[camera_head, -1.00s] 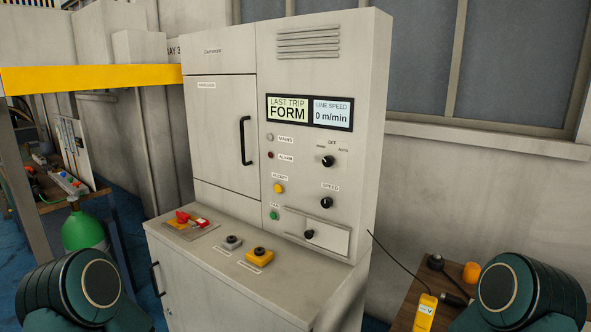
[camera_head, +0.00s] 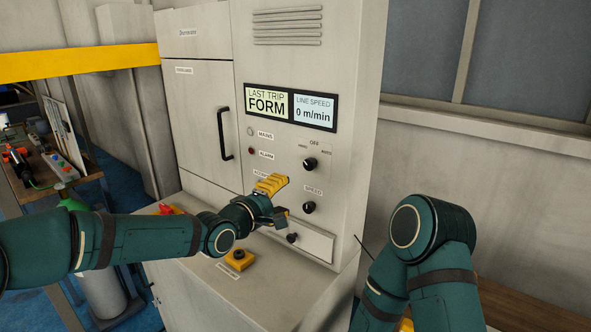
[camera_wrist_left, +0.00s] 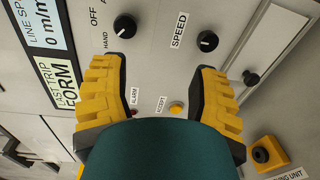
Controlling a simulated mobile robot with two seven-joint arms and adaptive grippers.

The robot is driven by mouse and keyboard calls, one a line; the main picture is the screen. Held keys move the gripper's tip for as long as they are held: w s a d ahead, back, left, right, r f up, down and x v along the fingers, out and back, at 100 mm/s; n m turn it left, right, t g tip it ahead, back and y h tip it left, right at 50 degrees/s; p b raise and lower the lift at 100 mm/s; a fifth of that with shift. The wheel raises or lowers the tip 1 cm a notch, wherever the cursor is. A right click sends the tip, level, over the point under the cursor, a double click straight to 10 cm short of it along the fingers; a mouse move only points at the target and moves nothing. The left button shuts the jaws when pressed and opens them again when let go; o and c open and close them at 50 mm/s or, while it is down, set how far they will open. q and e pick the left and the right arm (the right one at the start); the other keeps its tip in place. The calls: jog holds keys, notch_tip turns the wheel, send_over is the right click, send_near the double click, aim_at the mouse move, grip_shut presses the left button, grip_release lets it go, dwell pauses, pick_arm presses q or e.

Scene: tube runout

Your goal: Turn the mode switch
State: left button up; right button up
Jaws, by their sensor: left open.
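The mode switch (camera_head: 310,164) is a round black knob on the cabinet's front panel, with HAND, OFF and AUTO labels around it. In the left wrist view the mode switch (camera_wrist_left: 125,26) is just beyond the tip of the finger on the left.
The speed knob (camera_head: 308,207) is below the mode switch, and a drawer with a black knob (camera_head: 292,238) is lower. The display (camera_head: 290,106) is above. A yellow button box (camera_head: 239,260) stands on the ledge. A black door handle (camera_head: 223,133) is to the left.

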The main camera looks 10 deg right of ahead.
pick_arm(q)
send_near(308, 166)
jog(key=x, duration=0.2)
jog(key=shift+h, duration=0.4)
jog(key=shift+p+x, duration=0.95)
jog(key=shift+x, duration=2.7)
jog(key=shift+w+a+f, duration=0.1)
jog(key=shift+w+f, duration=0.05)
pick_arm(e)
jog(key=shift+w+d+r, duration=0.2)
jog(key=shift+w+r, duration=0.1)
jog(key=shift+r, duration=0.25)
jog(key=shift+w+d+r, duration=0.15)
jog(key=shift+w+r, duration=0.1)
jog(key=shift+r, duration=0.3)
jog(key=shift+r, duration=0.2)
pick_arm(q)
jog(key=c, duration=0.9)
